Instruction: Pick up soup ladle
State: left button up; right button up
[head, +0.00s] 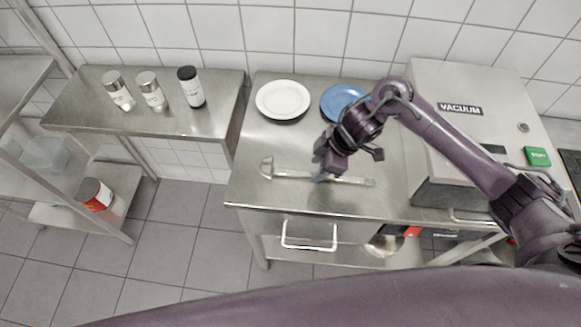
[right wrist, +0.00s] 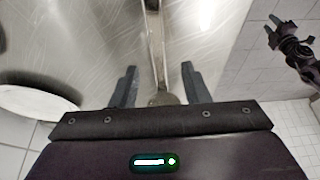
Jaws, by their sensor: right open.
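The metal soup ladle (head: 290,174) lies flat on the steel table, its bowl end at the left and its handle running right. My right gripper (head: 324,176) is over the handle, pointing down. In the right wrist view the ladle's handle (right wrist: 154,45) runs lengthwise between the two open fingers of my right gripper (right wrist: 160,88), apart from both. I cannot tell the exact height of the fingers above the table. My left gripper (right wrist: 271,29) shows small at the upper right of the right wrist view; its jaw state is unclear.
A white plate (head: 282,98) and a blue plate (head: 339,101) stand behind the ladle. A vacuum machine (head: 455,80) stands at the table's right. Three shakers, one of them black-topped (head: 191,87), stand on the left steel table (head: 150,122). The table front left of the ladle is clear.

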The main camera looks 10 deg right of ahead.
jog(key=shift+x, duration=1.2)
jog(key=shift+w+f, duration=0.1)
jog(key=shift+f, duration=0.1)
grip_shut()
pick_arm(q)
jog(key=shift+w+r, duration=0.4)
jog(key=shift+w, duration=0.35)
pick_arm(e)
jog(key=shift+r, duration=0.15)
